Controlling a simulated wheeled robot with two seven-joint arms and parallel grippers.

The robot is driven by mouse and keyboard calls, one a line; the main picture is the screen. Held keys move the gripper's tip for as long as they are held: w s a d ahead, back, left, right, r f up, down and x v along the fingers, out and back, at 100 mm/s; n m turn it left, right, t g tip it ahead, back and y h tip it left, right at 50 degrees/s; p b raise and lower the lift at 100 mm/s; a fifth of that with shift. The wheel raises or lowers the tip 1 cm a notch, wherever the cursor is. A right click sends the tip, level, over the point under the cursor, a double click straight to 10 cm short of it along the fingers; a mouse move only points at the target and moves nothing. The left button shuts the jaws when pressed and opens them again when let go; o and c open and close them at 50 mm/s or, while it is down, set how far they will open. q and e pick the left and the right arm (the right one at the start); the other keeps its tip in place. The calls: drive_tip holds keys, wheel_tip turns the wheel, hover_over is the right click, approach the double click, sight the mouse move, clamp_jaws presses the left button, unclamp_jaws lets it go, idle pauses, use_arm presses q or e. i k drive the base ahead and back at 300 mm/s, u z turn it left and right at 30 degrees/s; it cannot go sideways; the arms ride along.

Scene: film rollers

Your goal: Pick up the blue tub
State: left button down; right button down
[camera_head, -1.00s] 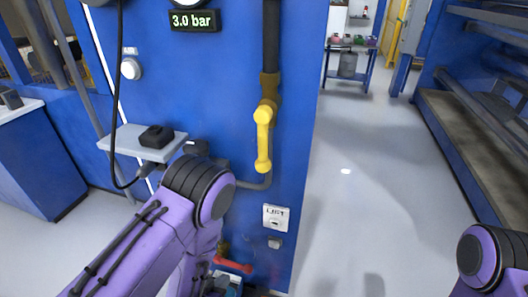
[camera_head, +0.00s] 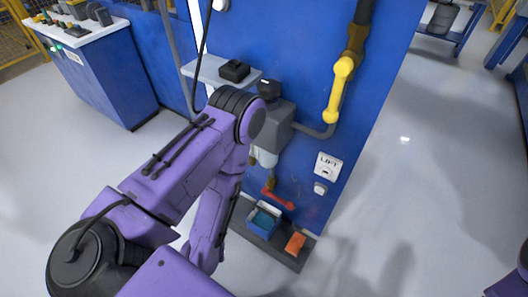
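The blue tub (camera_head: 261,229) is a small open box with a teal inside. It sits on a dark grey ledge (camera_head: 285,257) at the foot of the blue cabinet, below a red lever (camera_head: 278,200). My purple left arm bends at its elbow left of the cabinet and its forearm hangs down to the left of the tub. My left gripper does not show; the arm's lower end runs behind my own links. Only a sliver of my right arm shows at the right edge, and its gripper is out of view.
An orange block (camera_head: 295,243) lies on the ledge right of the tub. A grey box (camera_head: 277,127), a small shelf (camera_head: 216,71) and a yellow handle (camera_head: 339,90) stick out from the cabinet (camera_head: 300,60). The floor to the right is clear.

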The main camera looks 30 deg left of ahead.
sight(264, 219)
drive_tip(key=u, duration=0.05)
drive_tip(key=k, duration=0.05)
drive_tip(key=u, duration=0.9)
